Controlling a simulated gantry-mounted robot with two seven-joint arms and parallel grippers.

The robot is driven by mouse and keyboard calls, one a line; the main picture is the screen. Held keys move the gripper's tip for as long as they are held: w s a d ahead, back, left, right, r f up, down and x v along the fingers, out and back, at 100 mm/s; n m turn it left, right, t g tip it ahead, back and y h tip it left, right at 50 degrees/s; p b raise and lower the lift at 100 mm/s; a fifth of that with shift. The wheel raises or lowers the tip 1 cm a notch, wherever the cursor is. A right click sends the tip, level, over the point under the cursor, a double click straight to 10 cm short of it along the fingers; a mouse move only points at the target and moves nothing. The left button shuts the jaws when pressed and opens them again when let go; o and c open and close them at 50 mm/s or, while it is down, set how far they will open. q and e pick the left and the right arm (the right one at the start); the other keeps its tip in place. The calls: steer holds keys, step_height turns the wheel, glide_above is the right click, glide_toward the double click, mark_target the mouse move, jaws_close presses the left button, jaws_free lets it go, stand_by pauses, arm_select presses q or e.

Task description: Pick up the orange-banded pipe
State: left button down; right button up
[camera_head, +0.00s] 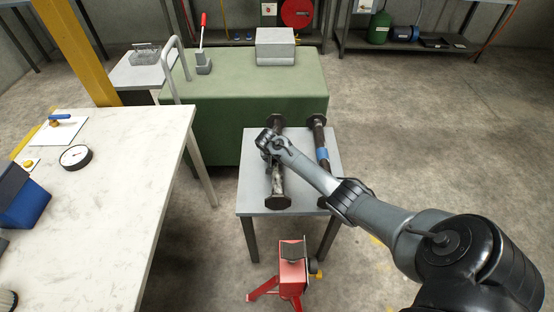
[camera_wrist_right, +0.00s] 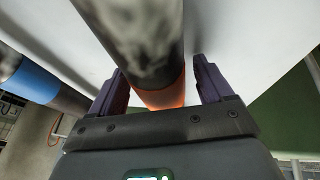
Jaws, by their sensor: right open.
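The orange-banded pipe (camera_head: 278,184) is dark, with flanged ends, and lies lengthwise on the left of a small grey table (camera_head: 250,180). My right gripper (camera_head: 270,147) is over its middle and hides the band in the head view. In the right wrist view the dark pipe (camera_wrist_right: 138,38) runs between the two fingers of my right gripper (camera_wrist_right: 160,72), its orange band (camera_wrist_right: 165,97) close to the palm. The fingers are open on either side of it. I cannot tell whether they touch it. My left gripper is not in view.
A similar blue-banded pipe (camera_head: 319,135) lies on the table's right, and it also shows in the wrist view (camera_wrist_right: 32,80). A green bench (camera_head: 225,100) stands behind, a white worktable (camera_head: 120,170) at left, and a red stand (camera_head: 291,270) in front.

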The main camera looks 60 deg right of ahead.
jaws_close()
steer(key=shift+r, duration=0.15)
stand_by(0.6)
